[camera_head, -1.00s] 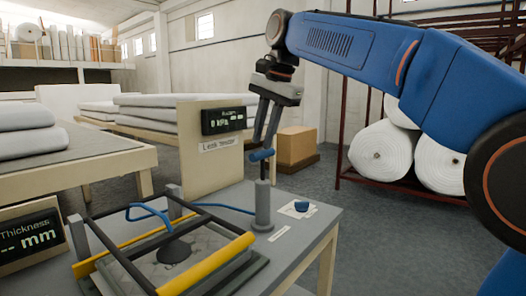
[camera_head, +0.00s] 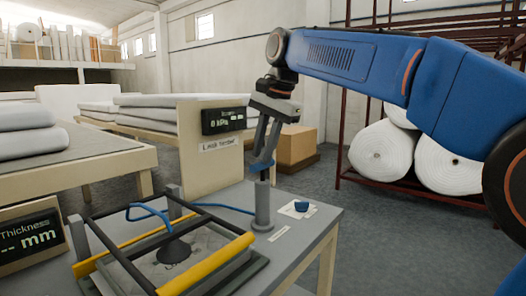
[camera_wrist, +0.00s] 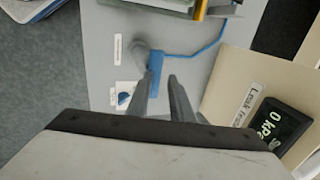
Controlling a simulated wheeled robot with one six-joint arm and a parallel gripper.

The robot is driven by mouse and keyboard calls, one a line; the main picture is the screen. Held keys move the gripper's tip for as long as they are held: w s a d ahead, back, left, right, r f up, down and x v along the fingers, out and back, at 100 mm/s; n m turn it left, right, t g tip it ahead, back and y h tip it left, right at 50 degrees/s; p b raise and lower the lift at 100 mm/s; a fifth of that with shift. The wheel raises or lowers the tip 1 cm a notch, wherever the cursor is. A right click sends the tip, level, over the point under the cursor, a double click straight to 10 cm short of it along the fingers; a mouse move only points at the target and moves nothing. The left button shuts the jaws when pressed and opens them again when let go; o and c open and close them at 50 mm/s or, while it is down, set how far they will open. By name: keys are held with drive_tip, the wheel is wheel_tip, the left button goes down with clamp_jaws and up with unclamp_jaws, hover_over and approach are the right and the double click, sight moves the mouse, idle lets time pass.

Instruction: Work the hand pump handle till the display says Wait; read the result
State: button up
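The blue pump handle (camera_head: 260,165) sits on a dark rod above the grey pump cylinder (camera_head: 262,205), on the grey bench. My gripper (camera_head: 265,152) points down at the handle, with its fingertips at the handle's height. In the wrist view the handle (camera_wrist: 155,75) lies by the left fingertip, and a gap shows to the right finger, so the gripper (camera_wrist: 162,85) looks open. I cannot tell whether a finger touches it. The display (camera_head: 223,120) on the cream panel, above a Leak tester label, reads 0 kPa; its smaller text is unclear.
A framed plate with yellow bars (camera_head: 205,262) and a blue hose stands left of the pump. A Thickness display (camera_head: 30,238) reads "-- mm". White rolls (camera_head: 382,152) lie on a rack behind.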

drive_tip(key=shift+f, duration=0.75)
drive_tip(key=shift+r, duration=2.65)
drive_tip(key=shift+f, duration=2.65)
drive_tip(key=shift+r, duration=2.7)
